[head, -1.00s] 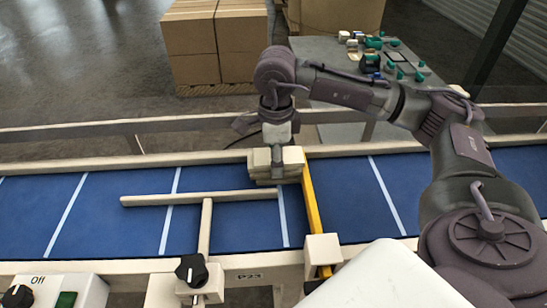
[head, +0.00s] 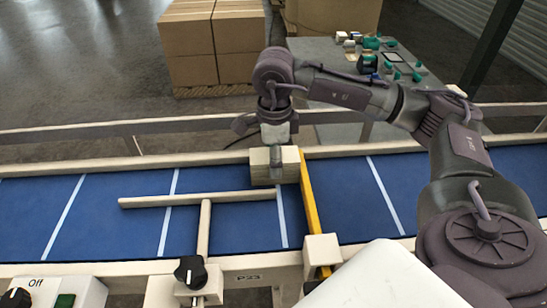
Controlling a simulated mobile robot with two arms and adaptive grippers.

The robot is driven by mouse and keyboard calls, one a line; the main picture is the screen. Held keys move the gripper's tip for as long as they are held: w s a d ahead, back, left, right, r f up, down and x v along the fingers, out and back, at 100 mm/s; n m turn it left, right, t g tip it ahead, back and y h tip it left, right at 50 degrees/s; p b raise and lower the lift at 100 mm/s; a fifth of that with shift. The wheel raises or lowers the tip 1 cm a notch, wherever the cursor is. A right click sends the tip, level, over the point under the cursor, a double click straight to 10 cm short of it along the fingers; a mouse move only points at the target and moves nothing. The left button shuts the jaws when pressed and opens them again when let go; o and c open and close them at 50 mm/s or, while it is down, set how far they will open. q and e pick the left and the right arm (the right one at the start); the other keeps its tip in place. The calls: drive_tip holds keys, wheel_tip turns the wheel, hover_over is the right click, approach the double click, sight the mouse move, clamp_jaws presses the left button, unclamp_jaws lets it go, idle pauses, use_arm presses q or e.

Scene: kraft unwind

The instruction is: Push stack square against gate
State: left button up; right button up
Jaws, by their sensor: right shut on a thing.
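The stack (head: 260,169) is a pale beige block of pieces on the blue conveyor belt, near the far rail. The gate (head: 312,209) is a yellow bar across the belt, just right of the stack. The stack's right end is at or very close to the gate; I cannot tell whether they touch. My right gripper (head: 276,168) points down at the stack and is shut on it, with a finger across its near face. The far finger is hidden. My left gripper is not in view.
A beige guide bar (head: 190,199) lies over the belt left of the stack, on a post with a black knob (head: 190,271). A control box (head: 58,288) stands at front left. Cardboard boxes (head: 213,45) and a grey table (head: 390,85) stand beyond. The belt right of the gate is clear.

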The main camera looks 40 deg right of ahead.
drive_tip(key=shift+f+b, duration=0.1)
drive_tip(key=shift+b, duration=0.2)
idle(0.8)
drive_tip(key=o, duration=1.4)
drive_tip(key=shift+a, duration=0.1)
drive_tip(key=shift+c, duration=0.2)
drive_tip(key=shift+w, duration=0.1)
wheel_tip(320, 180, up, 12)
